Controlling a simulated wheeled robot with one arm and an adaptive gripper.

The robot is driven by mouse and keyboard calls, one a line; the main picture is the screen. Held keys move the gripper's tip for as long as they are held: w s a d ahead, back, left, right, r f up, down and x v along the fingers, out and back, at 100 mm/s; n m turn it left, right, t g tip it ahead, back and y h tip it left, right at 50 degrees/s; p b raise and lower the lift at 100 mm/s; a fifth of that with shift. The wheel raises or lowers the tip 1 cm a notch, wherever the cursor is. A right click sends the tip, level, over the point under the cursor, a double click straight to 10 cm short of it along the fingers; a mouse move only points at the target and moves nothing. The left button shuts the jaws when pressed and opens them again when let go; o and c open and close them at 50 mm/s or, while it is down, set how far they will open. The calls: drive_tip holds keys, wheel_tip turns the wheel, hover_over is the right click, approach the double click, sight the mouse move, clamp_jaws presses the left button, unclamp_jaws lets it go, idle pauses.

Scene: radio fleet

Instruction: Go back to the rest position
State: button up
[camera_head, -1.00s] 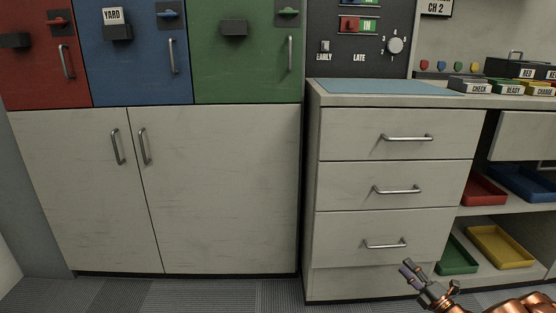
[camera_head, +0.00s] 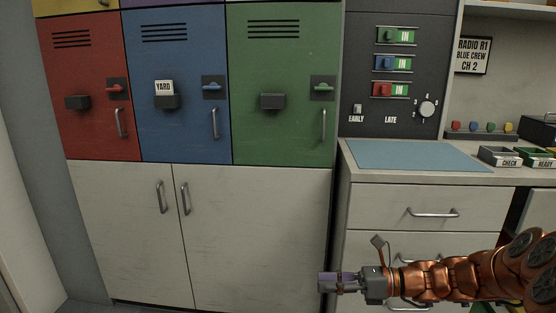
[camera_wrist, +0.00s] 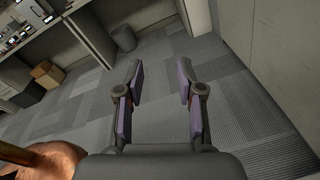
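My gripper (camera_head: 337,283) is at the lower right of the head view, in front of the white drawer unit. My copper arm reaches in from the right edge and lies roughly level, with the gripper pointing left. In the wrist view my gripper (camera_wrist: 160,85) shows its two purple-padded fingers spread apart, with nothing between them. The task names no object.
Red (camera_head: 88,95), blue (camera_head: 185,100) and green (camera_head: 290,110) lockers stand above a white cupboard (camera_head: 120,225). A blue mat (camera_head: 412,156) lies on the counter. In the wrist view, a bin (camera_wrist: 123,38) and boxes (camera_wrist: 46,73) stand beyond open carpet (camera_wrist: 85,120).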

drive_tip(key=s+a+r+n+g+h+p, duration=0.35)
drive_tip(key=s+r+n+p, duration=0.3)
drive_tip(key=s, duration=0.35)
drive_tip(key=s+a+r+n+g+h+p, duration=0.3)
drive_tip(key=s+r+n+h+p, duration=0.15)
drive_tip(key=s+r+n, duration=0.35)
drive_tip(key=s+d+r+n+t+h+p, duration=0.1)
drive_tip(key=s+d+r+n+h+p, duration=0.3)
drive_tip(key=s+d+p, duration=0.2)
drive_tip(key=s+d+r+n+t+h+p, duration=0.1)
drive_tip(key=s+d+r+n+h+p, duration=0.3)
drive_tip(key=s+d+p, duration=0.3)
drive_tip(key=shift+s+r+n+h+p, duration=0.35)
drive_tip(key=shift+s+r+n+h, duration=0.1)
drive_tip(key=shift+n, duration=0.1)
